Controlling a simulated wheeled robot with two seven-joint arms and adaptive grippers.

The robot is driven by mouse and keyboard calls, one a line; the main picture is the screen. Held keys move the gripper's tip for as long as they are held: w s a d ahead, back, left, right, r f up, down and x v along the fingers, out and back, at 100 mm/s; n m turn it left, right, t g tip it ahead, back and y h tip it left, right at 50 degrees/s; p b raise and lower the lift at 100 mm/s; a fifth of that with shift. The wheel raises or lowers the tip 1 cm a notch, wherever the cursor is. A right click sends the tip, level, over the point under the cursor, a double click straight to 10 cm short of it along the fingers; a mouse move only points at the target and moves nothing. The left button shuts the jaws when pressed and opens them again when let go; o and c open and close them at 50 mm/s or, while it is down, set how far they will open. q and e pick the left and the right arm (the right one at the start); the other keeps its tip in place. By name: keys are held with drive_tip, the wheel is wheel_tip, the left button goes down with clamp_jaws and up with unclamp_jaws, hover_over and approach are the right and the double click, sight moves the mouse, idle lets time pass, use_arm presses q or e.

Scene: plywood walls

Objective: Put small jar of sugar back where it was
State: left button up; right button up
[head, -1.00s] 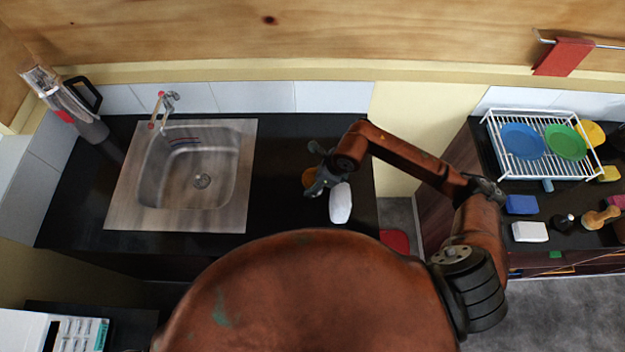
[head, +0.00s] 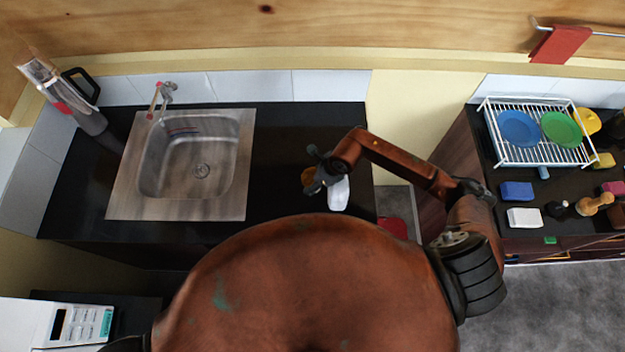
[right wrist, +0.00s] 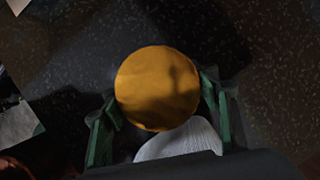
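The small jar shows as a round orange-yellow top (right wrist: 157,88) in the right wrist view. In the head view only a small orange-brown part of the jar (head: 308,176) shows beside the gripper. My right gripper (head: 316,181) has a finger on each side of the jar, close against its edge, and appears shut on it; the fingers (right wrist: 160,105) also show in the right wrist view. The jar is over the dark counter; its base is hidden, so I cannot tell whether it touches the surface. My left gripper is not in view.
A white object (head: 339,194) stands close beside the jar, partly covered by the gripper. The sink (head: 195,172) is to the left, with bare dark counter (head: 275,150) between. A gap separates this counter from the one with the dish rack (head: 548,160).

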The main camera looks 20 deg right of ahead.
drive_tip(key=o, duration=0.4)
drive_tip(key=shift+o, duration=0.2)
